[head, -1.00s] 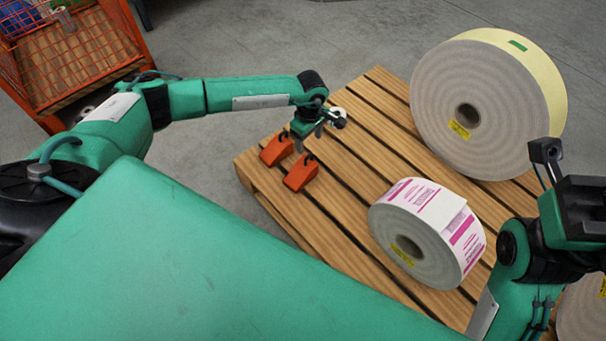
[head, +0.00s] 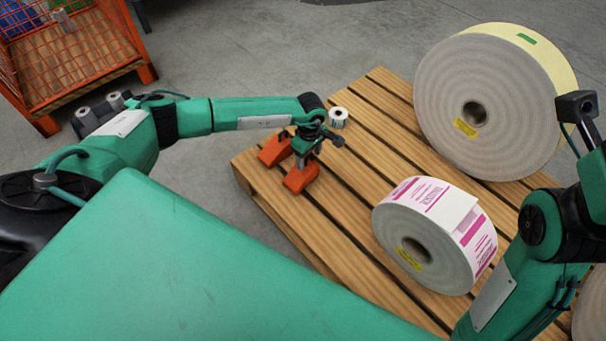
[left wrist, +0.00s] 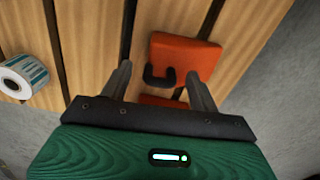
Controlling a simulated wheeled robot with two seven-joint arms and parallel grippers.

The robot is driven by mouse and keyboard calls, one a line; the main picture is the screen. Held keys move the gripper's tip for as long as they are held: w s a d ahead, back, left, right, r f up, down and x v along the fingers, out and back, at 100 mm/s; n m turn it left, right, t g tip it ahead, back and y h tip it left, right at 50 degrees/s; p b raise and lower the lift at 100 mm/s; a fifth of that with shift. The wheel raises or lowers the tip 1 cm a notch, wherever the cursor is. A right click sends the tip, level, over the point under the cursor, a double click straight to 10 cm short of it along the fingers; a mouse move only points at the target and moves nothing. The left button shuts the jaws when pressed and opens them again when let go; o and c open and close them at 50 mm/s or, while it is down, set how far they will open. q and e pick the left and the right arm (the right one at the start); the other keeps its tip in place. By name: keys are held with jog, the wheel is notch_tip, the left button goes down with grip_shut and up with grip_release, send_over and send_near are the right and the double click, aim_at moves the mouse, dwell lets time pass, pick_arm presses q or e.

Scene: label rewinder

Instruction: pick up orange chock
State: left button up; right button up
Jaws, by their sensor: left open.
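Two orange chocks with dark handles are at the pallet's left corner. One chock (head: 271,151) is farther left, and the other chock (head: 299,181) is right under my left gripper (head: 306,155). The left gripper is open, with its fingers pointing down. In the left wrist view an orange chock (left wrist: 187,52) with a dark hook handle shows beyond the spread fingers (left wrist: 160,82). More orange (left wrist: 163,101) shows between the fingers, mostly hidden by the gripper body. I cannot tell whether the fingers touch a chock. My right arm shows at the right edge; its jaws cannot be made out.
The wooden pallet (head: 365,160) bears a large cream roll (head: 450,90), a pink-and-white label roll (head: 400,222) and a small roll (head: 338,117) close to the left gripper. An orange mesh crate (head: 85,78) stands at the back left. Grey floor lies left of the pallet.

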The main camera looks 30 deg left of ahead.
pick_arm(q)
jog(key=c, duration=1.3)
jog(key=shift+r, duration=0.1)
grip_shut()
